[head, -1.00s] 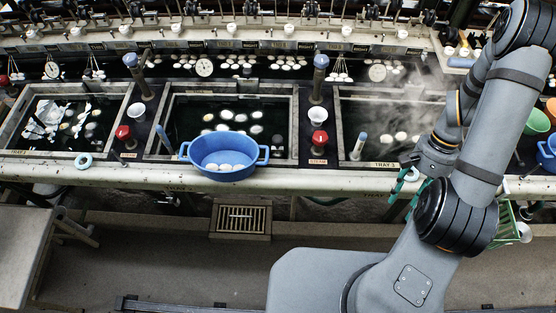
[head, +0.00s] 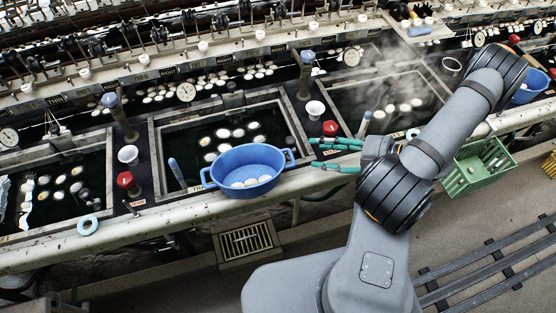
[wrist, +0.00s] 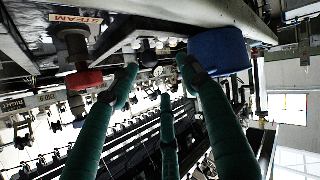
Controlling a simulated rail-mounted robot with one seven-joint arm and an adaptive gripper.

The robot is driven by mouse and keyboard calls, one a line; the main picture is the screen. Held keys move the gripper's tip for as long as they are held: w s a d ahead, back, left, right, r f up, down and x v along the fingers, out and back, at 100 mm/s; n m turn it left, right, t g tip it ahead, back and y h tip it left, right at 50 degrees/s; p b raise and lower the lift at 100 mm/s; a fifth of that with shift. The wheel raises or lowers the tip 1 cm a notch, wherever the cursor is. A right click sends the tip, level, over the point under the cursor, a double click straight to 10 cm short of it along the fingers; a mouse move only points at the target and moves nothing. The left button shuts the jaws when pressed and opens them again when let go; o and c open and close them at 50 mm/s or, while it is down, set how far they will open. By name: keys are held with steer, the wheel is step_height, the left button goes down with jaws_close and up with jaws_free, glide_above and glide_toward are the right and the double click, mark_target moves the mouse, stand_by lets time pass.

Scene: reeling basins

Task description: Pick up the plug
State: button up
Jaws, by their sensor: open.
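I cannot tell for sure which thing is the plug. A thin blue-topped rod (head: 176,172) stands at the left of the middle basin (head: 160,150). A similar rod (head: 365,122) stands at the left of the right basin (head: 436,82). My gripper (head: 313,153) has teal fingers, apart and empty, pointing left above the counter's front edge. It is just right of the blue bowl (head: 222,178) and near a red knob (head: 330,128). In the wrist view my gripper's fingers (wrist: 157,70) are spread with nothing held between them. The red knob (wrist: 82,80) and blue bowl (wrist: 218,50) show beyond them.
The bowl holds white cocoons on the counter edge. Thick blue-capped posts (head: 113,103) and white cups (head: 315,109) stand between basins. A green crate (head: 478,166) is at right. Reeling machinery lines the back.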

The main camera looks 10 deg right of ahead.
mark_target(295, 140)
steer(key=w+m, duration=0.1)
steer(key=m, duration=0.1)
steer(key=w+a+m, duration=0.1)
steer(key=m, duration=0.1)
steer(key=w+a+f+m, duration=0.1)
steer(key=w+m, duration=0.1)
steer(key=shift+w+a+m+t+p, duration=0.1)
steer(key=shift+m+t+p, duration=0.2)
steer(key=shift+t+p, duration=0.1)
steer(key=shift+w+a+f, duration=0.25)
steer(key=shift+w+a, duration=0.1)
steer(key=shift+a, duration=0.2)
steer(key=p+x, duration=0.1)
steer(key=x, duration=0.3)
steer(key=shift+f, duration=0.25)
steer(key=c, duration=1.1)
jaws_close()
